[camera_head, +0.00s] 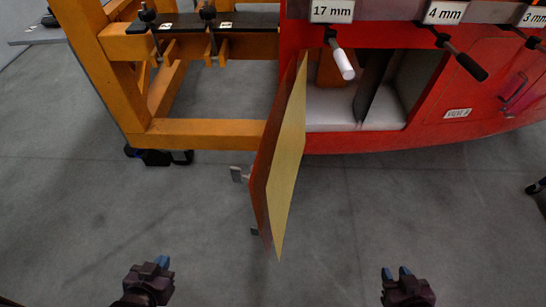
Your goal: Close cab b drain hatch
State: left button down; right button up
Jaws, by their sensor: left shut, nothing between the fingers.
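The drain hatch (286,165) is a tall panel, red outside and pale yellow inside. It stands swung wide open, out from the left edge of a red opening, and is seen nearly edge-on. The opening (335,105) is uncovered, with a white floor and a dark divider inside. My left gripper (160,264) is shut and empty at the lower left, apart from the hatch. My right gripper (396,272) is at the lower right, its two blue fingertips slightly parted and empty, also apart from the hatch.
An orange frame (200,135) stands left of the red body (430,125). Tools hang on a rail above the opening, under size labels; one has a white handle (342,64), another a black handle (472,66). The grey floor (345,220) around the hatch is clear.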

aim_at(274, 172)
jog(key=j+z, duration=0.4)
jog(key=j, duration=0.45)
jog(key=j+z, duration=0.4)
jog(key=k+j+z, duration=0.2)
jog(key=j+z, duration=0.15)
